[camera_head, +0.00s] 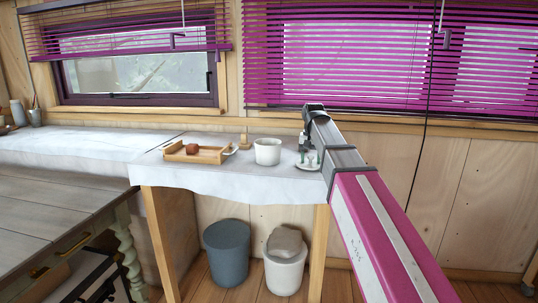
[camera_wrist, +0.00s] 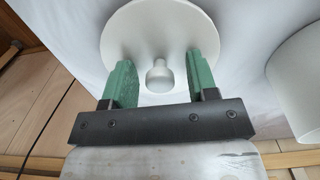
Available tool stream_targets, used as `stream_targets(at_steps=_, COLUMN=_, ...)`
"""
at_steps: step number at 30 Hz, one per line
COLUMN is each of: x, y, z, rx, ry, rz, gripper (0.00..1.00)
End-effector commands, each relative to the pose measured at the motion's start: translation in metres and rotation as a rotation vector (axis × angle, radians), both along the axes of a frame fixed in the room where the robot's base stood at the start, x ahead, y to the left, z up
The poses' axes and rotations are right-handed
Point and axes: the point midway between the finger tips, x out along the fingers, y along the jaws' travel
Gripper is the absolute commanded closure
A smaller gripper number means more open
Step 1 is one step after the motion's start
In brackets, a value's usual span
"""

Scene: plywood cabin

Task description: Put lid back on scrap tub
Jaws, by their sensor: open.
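The lid (camera_wrist: 150,28) is a white disc with a small round knob (camera_wrist: 159,76), lying on the white cloth. It also shows on the right of the table in the head view (camera_head: 314,166). My gripper (camera_wrist: 164,72) is open, with its green fingers on either side of the knob and a gap to each. In the head view my gripper (camera_head: 308,156) is over the lid and partly hides it. The scrap tub (camera_head: 267,152), a white round tub, stands upright to the left of the lid. Its side shows at the right edge in the wrist view (camera_wrist: 300,85).
A wooden tray (camera_head: 181,157) with a brown round thing stands left of the tub. A small wooden object (camera_head: 244,140) is behind. A blue-grey bin (camera_head: 227,252) and a white bin (camera_head: 285,272) stand under the table. A dark cord hangs right of my arm.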

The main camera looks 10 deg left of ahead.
Motion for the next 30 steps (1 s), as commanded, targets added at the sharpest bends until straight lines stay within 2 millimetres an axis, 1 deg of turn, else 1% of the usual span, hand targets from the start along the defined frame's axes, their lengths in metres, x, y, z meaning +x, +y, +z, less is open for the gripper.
stream_targets(at_steps=4, x=0.0, y=0.0, z=0.0, rx=0.0, ry=0.0, rz=0.0, gripper=0.47)
stream_targets(at_steps=5, x=0.0, y=0.0, z=0.0, rx=0.0, ry=0.0, rz=0.0, gripper=0.5)
stream_targets(at_steps=6, x=0.0, y=0.0, z=0.0, rx=0.0, ry=0.0, rz=0.0, gripper=0.63)
stream_targets(at_steps=8, x=0.0, y=0.0, z=0.0, rx=0.0, ry=0.0, rz=0.0, gripper=0.83)
stream_targets(at_steps=9, x=0.0, y=0.0, z=0.0, rx=0.0, ry=0.0, rz=0.0, gripper=0.87)
stream_targets(at_steps=17, x=0.0, y=0.0, z=0.003, rx=0.0, ry=0.0, rz=0.0, gripper=0.87)
stream_targets(at_steps=30, x=0.001, y=0.0, z=0.032, rx=0.0, ry=-0.001, rz=0.0, gripper=0.87)
